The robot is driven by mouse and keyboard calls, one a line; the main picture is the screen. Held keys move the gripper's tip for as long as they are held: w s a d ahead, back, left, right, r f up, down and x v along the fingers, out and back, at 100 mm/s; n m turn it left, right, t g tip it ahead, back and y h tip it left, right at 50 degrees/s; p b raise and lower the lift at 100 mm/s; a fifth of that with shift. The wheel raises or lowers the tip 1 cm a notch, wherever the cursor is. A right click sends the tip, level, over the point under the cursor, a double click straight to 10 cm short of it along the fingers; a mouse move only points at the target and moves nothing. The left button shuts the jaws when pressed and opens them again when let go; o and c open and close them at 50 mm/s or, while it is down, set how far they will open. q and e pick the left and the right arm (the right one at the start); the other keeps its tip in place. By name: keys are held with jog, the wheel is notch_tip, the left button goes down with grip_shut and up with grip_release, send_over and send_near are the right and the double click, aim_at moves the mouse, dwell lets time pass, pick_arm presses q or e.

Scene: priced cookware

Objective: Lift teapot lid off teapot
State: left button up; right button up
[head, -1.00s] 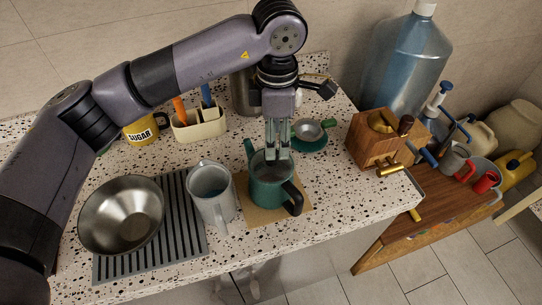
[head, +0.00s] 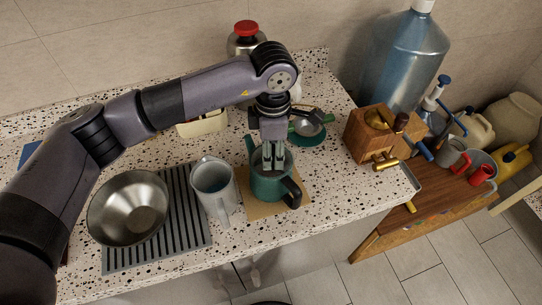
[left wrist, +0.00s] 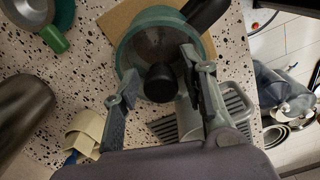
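The green teapot (head: 268,188) with a black handle stands upright on a tan board on the counter. Its top also shows in the left wrist view, where the teapot's green rim (left wrist: 128,45) surrounds a dark lid (left wrist: 142,50) with a black knob (left wrist: 159,82). My left gripper (head: 273,165) points down over the teapot top. In the left wrist view its fingers (left wrist: 160,88) are apart, one on each side of the knob, with gaps visible. The fingers hide part of the lid in the head view. My right gripper is not in view.
A grey pitcher (head: 213,186) stands close left of the teapot, beside a metal bowl (head: 128,208) and a striped mat (head: 185,225). A wooden box (head: 371,137) stands to the right.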

pick_arm(q)
grip_shut()
dwell(0.4)
jog(key=shift+r, duration=0.55)
notch_tip(320, 180, up, 10)
jog(key=b, duration=0.4)
notch_tip(320, 180, up, 9)
jog(key=b, duration=0.1)
send_over(273, 148)
jog(key=shift+a, duration=0.1)
